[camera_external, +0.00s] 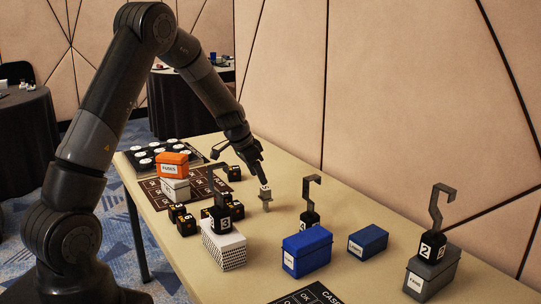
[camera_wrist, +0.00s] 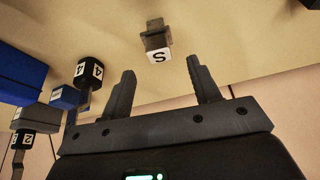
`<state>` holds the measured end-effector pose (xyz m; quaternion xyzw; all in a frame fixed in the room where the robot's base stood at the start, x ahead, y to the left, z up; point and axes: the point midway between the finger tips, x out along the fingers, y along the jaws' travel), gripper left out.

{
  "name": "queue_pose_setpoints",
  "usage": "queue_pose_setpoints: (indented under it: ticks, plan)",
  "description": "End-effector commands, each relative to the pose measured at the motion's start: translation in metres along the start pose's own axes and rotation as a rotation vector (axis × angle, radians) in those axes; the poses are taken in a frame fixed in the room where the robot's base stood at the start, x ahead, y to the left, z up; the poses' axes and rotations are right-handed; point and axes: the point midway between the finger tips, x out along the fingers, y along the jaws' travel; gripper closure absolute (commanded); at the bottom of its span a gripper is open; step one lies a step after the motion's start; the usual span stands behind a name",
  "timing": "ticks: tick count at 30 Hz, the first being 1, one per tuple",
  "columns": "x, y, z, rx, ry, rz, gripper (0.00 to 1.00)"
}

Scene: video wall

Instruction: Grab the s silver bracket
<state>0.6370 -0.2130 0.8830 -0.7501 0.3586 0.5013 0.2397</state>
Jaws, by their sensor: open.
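The small silver bracket (camera_external: 266,203) stands on the tan table, with a white block on it. In the wrist view the bracket (camera_wrist: 156,27) is ahead of my fingers, and its white face (camera_wrist: 158,56) reads S. My gripper (camera_external: 240,164) is above the table close to the bracket, pointing down at a slant. In the wrist view my gripper (camera_wrist: 163,72) is open and empty, with the bracket roughly centred beyond the gap between the fingertips. No finger visibly touches it in the wrist view.
A small blue box (camera_external: 368,242) and grey box (camera_external: 432,273) are farther right. A white box (camera_external: 224,246) and dark cubes stand left. The wall borders the table's back.

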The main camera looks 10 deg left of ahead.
Motion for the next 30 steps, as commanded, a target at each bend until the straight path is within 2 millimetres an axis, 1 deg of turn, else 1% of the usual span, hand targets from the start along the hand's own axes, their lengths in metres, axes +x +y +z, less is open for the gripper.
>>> queue_pose_setpoints:
  ticks: [1,8,15,18,21,27,28,30]
  plan:
    - [0.007,0.0,0.0,0.0,-0.002,0.001,0.44]
    - [0.022,0.001,0.0,0.0,-0.002,0.001,0.44]
    - [0.055,0.002,-0.003,0.0,-0.003,0.002,0.44]
    - [0.064,0.002,-0.003,-0.001,-0.001,0.001,0.44]
    - [0.068,0.001,-0.003,0.0,0.0,-0.001,0.44]
    - [0.068,0.001,-0.003,0.0,0.001,-0.001,0.44]
    - [0.068,0.001,-0.003,0.0,0.001,-0.001,0.44]
    - [0.068,0.002,-0.003,0.0,0.0,-0.001,0.5]
